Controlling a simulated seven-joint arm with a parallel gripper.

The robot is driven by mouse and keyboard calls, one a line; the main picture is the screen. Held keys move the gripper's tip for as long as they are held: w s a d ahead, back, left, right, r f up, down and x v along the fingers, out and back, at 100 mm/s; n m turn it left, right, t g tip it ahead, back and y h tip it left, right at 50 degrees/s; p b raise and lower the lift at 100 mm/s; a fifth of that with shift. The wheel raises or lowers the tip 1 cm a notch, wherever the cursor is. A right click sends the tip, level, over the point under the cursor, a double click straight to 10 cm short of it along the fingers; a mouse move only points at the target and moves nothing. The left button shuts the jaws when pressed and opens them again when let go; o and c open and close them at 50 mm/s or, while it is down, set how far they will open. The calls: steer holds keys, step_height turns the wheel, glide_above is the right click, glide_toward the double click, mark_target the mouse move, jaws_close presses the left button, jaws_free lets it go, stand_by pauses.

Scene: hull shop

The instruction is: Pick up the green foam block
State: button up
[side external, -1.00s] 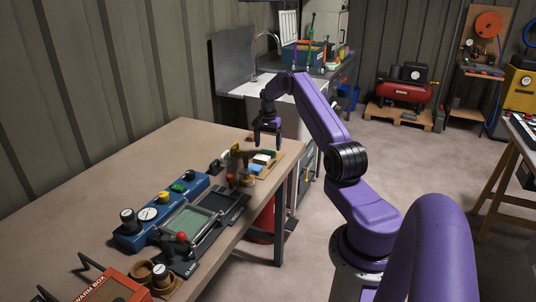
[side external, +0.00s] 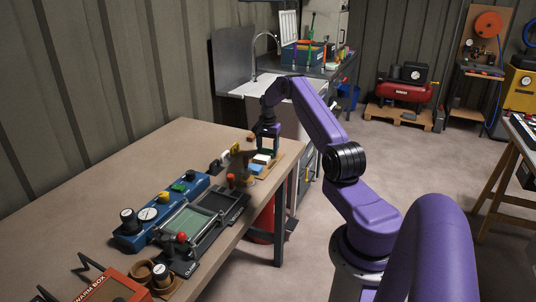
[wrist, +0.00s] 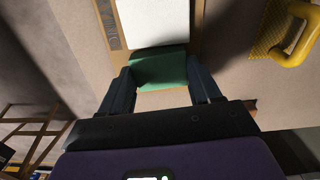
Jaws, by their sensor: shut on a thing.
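The green foam block (wrist: 160,68) shows in the wrist view between my two fingers, with a finger against each side. My gripper (wrist: 161,78) is shut on it. In the side external view my gripper (side external: 267,152) points down at the far right part of the workbench, over a small board of blocks. The block is hard to make out there, and I cannot tell whether it is clear of the board.
A white block (side external: 261,159) and a blue block (side external: 256,169) sit close to my gripper. A yellow-handled tool (wrist: 299,34) lies to the right in the wrist view. A blue control box (side external: 160,212) stands nearer on the workbench (side external: 110,185), whose left side is bare.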

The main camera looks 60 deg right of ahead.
mark_target(268, 150)
steer(key=shift+r, duration=3.5)
